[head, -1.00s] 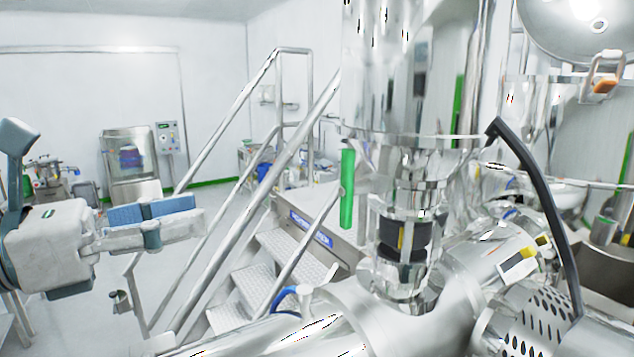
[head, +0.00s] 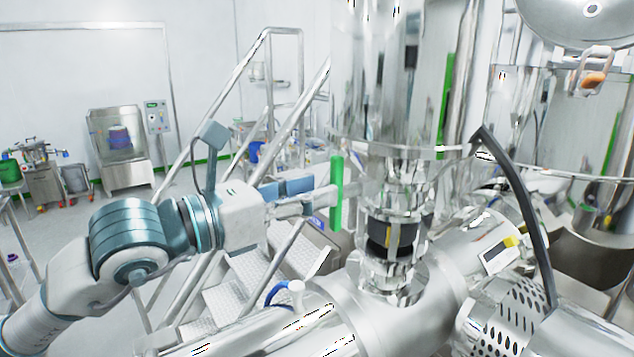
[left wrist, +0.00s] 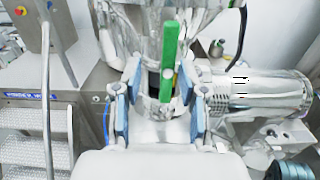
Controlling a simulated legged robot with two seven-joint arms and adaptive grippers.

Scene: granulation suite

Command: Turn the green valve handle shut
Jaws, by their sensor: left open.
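The green valve handle (head: 336,188) hangs upright at the left side of the steel vessel's outlet in the head view. In the left wrist view the green handle (left wrist: 169,62) stands nearly vertical, leaning slightly, between the spread fingers. My left gripper (head: 315,192) points right, with its fingertips close to the handle's left side. In the left wrist view the blue-padded fingers of the left gripper (left wrist: 158,112) are apart, one on each side of the handle's lower part. I cannot tell whether either finger touches it. My right gripper is not in view.
The steel vessel (head: 390,90) stands just right of the handle. A horizontal steel housing (head: 335,320) lies below. Metal stairs (head: 255,285) with handrails (head: 228,110) are behind my left arm. A black curved hose (head: 520,200) is at right.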

